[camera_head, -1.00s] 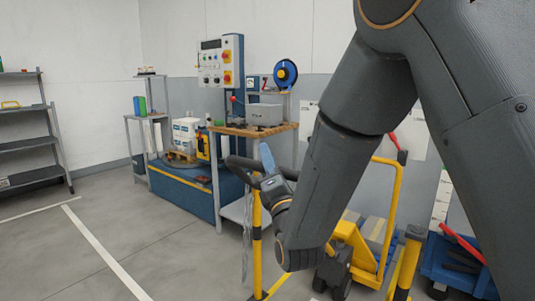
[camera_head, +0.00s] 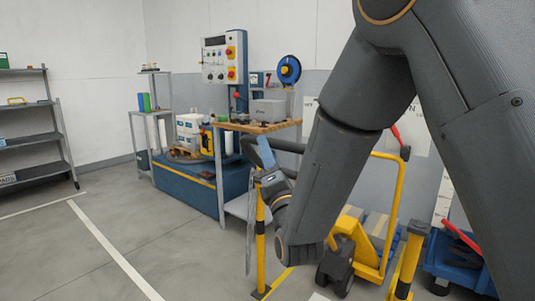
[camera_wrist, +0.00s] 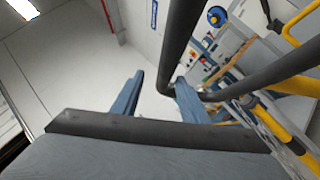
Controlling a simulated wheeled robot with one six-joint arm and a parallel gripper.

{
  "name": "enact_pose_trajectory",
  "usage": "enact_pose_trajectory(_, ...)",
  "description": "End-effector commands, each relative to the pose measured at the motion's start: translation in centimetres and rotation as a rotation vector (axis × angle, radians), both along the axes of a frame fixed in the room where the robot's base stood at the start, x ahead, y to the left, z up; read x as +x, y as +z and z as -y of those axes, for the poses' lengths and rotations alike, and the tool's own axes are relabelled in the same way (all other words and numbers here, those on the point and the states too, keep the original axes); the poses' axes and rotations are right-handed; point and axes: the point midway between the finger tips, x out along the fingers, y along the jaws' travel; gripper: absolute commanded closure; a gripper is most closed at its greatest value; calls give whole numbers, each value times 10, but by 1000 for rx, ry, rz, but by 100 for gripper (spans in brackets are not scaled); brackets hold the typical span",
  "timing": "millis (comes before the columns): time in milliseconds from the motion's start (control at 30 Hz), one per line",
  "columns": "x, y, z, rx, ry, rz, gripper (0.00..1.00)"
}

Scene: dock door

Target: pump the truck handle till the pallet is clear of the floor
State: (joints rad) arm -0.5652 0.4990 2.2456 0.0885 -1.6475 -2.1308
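My gripper (camera_head: 266,152) hangs at the end of my arm near the middle of the head view, with blue fingers. In the wrist view my gripper (camera_wrist: 160,84) has its two fingers well apart. The truck's dark handle loop (camera_head: 290,147) is right beside the fingers. In the wrist view a bend of the handle (camera_wrist: 178,45) lies close to the right fingertip; I cannot tell whether it is between the fingers. The yellow pallet truck (camera_head: 345,226) stands behind my arm, its dark wheel on the floor. My arm hides much of it, and the pallet cannot be made out.
Yellow posts stand in front, one left (camera_head: 260,245) and one right (camera_head: 408,262). A blue cart (camera_head: 458,252) with a red handle is at the right. A workbench (camera_head: 256,127) with a control panel (camera_head: 223,58) stands behind. The floor (camera_head: 150,240) at left is open.

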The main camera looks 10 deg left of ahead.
Motion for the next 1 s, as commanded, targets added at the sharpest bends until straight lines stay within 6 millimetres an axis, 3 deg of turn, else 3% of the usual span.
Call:
enact_pose_trajectory(233,-8,-7,5,-2,-2,-3,60)
enact_pose_trajectory(700,-60,-35,30,-1,-1,0,60)
enact_pose_trajectory(1000,-63,-36,31,0,0,0,60)
